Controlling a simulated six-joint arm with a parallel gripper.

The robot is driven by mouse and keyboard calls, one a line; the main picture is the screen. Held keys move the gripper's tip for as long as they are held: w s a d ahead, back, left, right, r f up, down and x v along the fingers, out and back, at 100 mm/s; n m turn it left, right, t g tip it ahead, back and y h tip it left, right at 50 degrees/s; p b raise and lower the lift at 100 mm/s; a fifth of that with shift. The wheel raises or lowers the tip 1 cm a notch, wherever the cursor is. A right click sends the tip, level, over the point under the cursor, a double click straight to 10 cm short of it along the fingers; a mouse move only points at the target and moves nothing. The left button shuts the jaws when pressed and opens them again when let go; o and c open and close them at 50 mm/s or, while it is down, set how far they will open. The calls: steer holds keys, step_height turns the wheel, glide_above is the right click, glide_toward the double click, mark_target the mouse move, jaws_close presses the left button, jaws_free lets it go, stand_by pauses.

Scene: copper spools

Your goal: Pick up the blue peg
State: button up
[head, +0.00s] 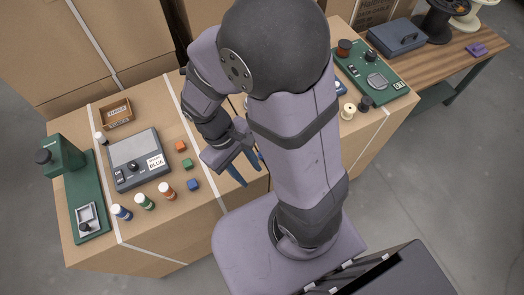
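A small upright cylinder with a blue band and a pale top (122,213) stands at the front left of the cardboard-covered bench; it looks like the blue peg. A similar green one (145,202) and a red-orange one (167,191) stand to its right in a row. My gripper (247,166) is well to the right of them, pointing down, with dark blue fingers spread apart. I see nothing between the fingers, though my arm hides part of that area.
A grey device labelled GLUE (137,160) stands behind the row. Orange (181,146), green (187,163) and blue (193,185) cubes lie between the row and my gripper. A green press (64,155) stands at far left. A small wooden box (117,113) is behind.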

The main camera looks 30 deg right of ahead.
step_height(320, 180, down, 8)
steer(key=s+a+n+t+h+p, duration=0.2)
steer(key=n+t+h+p, duration=0.2)
steer(key=n+t+h, duration=1)
steer(key=w+d+n+y, duration=0.1)
steer(key=n, duration=0.1)
steer(key=w+d+n+t+y+b, duration=0.1)
steer(key=n, duration=0.2)
steer(key=w+d+n+y+b, duration=0.1)
steer(key=d+n, duration=0.1)
steer(key=n, duration=0.1)
steer(key=shift+r+t+y, duration=0.1)
steer(key=shift+t+y, duration=0.2)
steer(key=shift+y, duration=0.1)
steer(key=shift+w+d+r+n+t+y, duration=0.15)
steer(key=shift+w+d+n+t+y, duration=0.1)
steer(key=shift+w+n+t+y, duration=0.35)
steer(key=shift+w+d+r+h, duration=0.1)
steer(key=shift+w+d+h, duration=0.2)
steer(key=shift+d, duration=0.2)
steer(key=shift+w+d, duration=0.2)
steer(key=shift+w, duration=0.05)
steer(key=shift+d+p+x, duration=0.2)
steer(key=shift+p+x, duration=1.15)
steer(key=shift+x, duration=0.2)
steer(key=shift+w+d+f+p, duration=0.3)
steer(key=shift+w+d, duration=0.3)
steer(key=shift+w, duration=0.05)
